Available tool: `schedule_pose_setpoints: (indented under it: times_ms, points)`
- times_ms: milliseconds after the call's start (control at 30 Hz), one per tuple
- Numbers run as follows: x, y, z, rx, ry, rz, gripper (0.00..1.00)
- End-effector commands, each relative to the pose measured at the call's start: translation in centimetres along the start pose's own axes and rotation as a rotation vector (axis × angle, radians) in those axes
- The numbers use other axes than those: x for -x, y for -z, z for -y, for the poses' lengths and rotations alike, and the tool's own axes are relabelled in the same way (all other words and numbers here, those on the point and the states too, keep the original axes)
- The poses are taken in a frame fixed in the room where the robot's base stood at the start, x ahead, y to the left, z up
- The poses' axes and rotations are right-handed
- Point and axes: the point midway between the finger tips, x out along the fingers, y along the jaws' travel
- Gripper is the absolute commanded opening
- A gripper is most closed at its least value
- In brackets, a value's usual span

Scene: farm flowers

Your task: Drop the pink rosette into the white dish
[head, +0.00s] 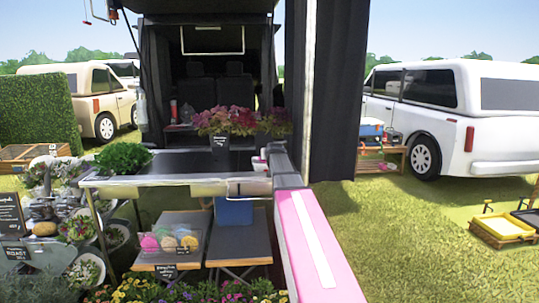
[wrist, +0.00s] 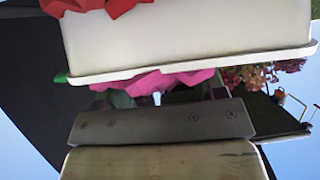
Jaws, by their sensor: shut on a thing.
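In the wrist view, my gripper (wrist: 160,92) is shut on the pink rosette (wrist: 158,81), which shows as a ruffled pink strip between the dark fingers. A white dish (wrist: 190,42) with a pale rim fills the upper part of this view. The dish's rim borders the rosette and hides part of it; I cannot tell whether they touch. In the head view, my gripper end lies at the right end of the dark counter, by a small white and pink patch (head: 261,163) too small to make out.
Red flowers (wrist: 90,6) show at the dish's edge. The dark counter (head: 185,163) holds a leafy green plant (head: 122,158) and pink flowers (head: 228,121) with a black sign (head: 220,142). Small tables with colourful bundles (head: 170,239) stand below.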

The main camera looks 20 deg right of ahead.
Motion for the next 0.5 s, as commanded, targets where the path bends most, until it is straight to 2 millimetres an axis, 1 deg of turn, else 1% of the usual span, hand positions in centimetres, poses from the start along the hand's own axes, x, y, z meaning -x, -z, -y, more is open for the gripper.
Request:
schedule_pose_setpoints:
  times_ms: [33, 67, 100, 133, 167, 500]
  points:
    - [0.00, 0.01, 0.00, 0.000, 0.000, 0.000, 0.41]
    - [0.00, 0.01, 0.00, 0.000, 0.000, 0.000, 0.67]
    - [0.00, 0.01, 0.00, 0.000, 0.000, 0.000, 0.80]
    - [0.00, 0.01, 0.00, 0.000, 0.000, 0.000, 0.90]
    - [0.00, 0.01, 0.00, 0.000, 0.000, 0.000, 0.94]
    - [0.23, -0.01, 0.00, 0.000, 0.000, 0.001, 0.94]
